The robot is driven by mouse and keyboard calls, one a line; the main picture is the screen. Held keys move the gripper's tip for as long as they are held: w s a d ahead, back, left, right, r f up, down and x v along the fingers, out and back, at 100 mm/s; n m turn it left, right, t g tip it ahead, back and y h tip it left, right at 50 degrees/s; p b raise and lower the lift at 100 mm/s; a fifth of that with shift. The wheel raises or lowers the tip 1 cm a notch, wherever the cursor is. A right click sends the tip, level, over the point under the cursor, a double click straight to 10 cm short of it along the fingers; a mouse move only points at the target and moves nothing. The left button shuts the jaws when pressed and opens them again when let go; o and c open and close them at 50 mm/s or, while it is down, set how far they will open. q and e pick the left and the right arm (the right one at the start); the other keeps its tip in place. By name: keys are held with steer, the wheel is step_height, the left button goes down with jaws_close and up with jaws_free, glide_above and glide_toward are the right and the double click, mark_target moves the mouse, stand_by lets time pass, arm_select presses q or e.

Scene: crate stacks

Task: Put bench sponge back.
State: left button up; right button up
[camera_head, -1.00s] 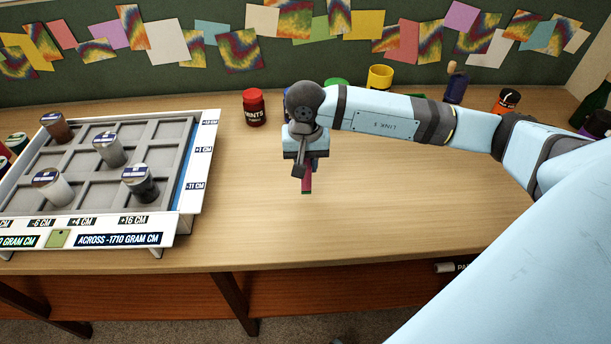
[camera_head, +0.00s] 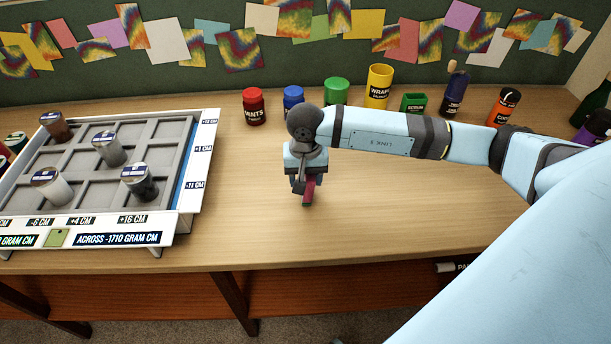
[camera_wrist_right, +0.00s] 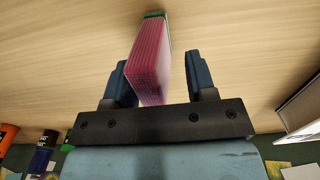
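The bench sponge (camera_head: 311,187) is a thin pink block with a green edge, near the middle of the wooden bench. It also shows in the right wrist view (camera_wrist_right: 152,62), standing on edge between my fingers. My right gripper (camera_head: 304,191) points down over it. In the right wrist view my right gripper (camera_wrist_right: 160,80) has its two dark fingers spread either side of the sponge. A gap shows at the right finger; the left finger is close to the sponge, and contact there is unclear. My left gripper is out of view.
A white tray (camera_head: 186,205) with grey compartments and several lidded jars stands at the left. Along the back are a red mints jar (camera_head: 254,107), a blue jar (camera_head: 293,98), a green jar (camera_head: 336,92), a yellow canister (camera_head: 378,88) and others. The bench front is clear.

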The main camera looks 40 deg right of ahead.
steer(key=shift+r+p, duration=0.3)
steer(key=shift+r, duration=0.05)
step_height(320, 180, up, 11)
steer(key=shift+f, duration=0.15)
steer(key=shift+r, duration=0.5)
